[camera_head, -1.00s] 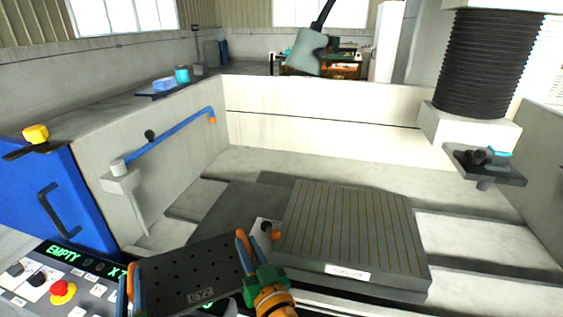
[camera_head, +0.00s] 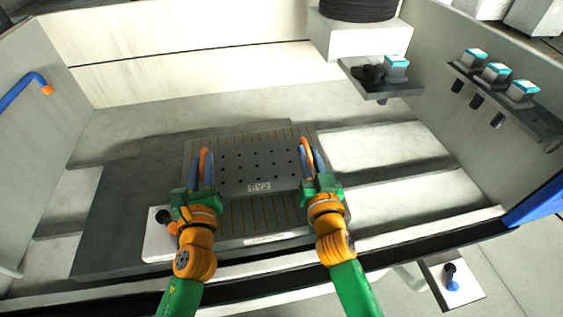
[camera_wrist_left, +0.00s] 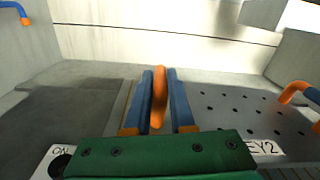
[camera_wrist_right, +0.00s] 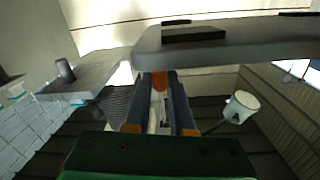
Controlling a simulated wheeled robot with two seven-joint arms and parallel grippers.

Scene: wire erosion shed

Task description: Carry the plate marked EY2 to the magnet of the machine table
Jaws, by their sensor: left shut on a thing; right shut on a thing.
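The dark perforated plate marked EY2 (camera_head: 257,168) is held level between my two grippers, over the rear part of the striped grey magnet (camera_head: 265,216). I cannot tell whether the plate touches the magnet. My left gripper (camera_head: 204,168) is shut on the orange handle at the plate's left end; this handle (camera_wrist_left: 160,97) stands between its fingers in the left wrist view, with the EY2 label (camera_wrist_left: 262,147) to the right. My right gripper (camera_head: 308,158) is shut on the right-end handle. The magnet's front strip with its white label shows in front of the plate.
A bracket with a teal-topped block (camera_head: 380,85) hangs behind right, under the black bellows (camera_head: 358,8). A shelf (camera_head: 505,105) with three teal-topped blocks is on the right wall.

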